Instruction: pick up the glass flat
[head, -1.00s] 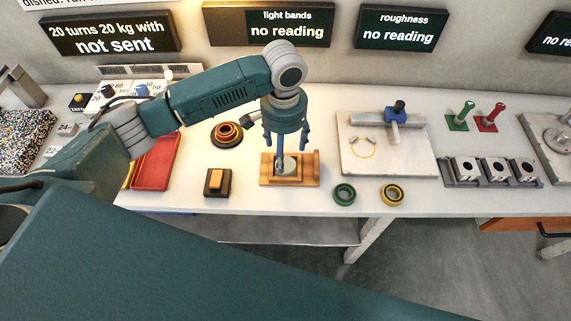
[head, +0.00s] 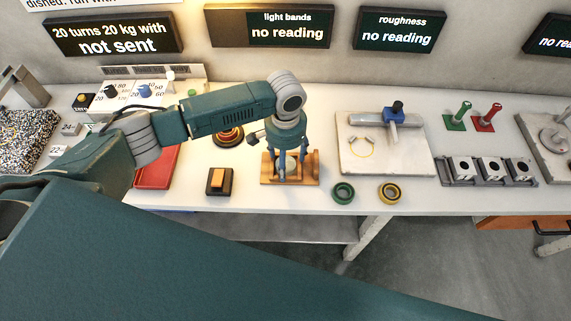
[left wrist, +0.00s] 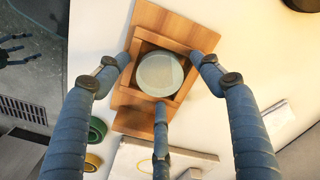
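The glass flat (left wrist: 160,73) is a pale, greyish round disc lying in the square recess of a wooden box (left wrist: 153,20). In the head view the flat (head: 291,164) is partly hidden by my fingers, and the wooden box (head: 312,168) stands near the table's front. My left gripper (head: 287,171) is right above the box, pointing down. In the left wrist view its three fingers (left wrist: 160,76) are spread around the disc, with a gap on each side, so it is open and empty. My right gripper (left wrist: 14,46) shows small and dark at the left edge, fingers apart.
A green ring (head: 343,193) and a yellow ring (head: 389,193) lie right of the box. A dark block with an orange top (head: 219,181) and a red tray (head: 156,168) are left. A stone plate with a blue fixture (head: 362,155) stands further right.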

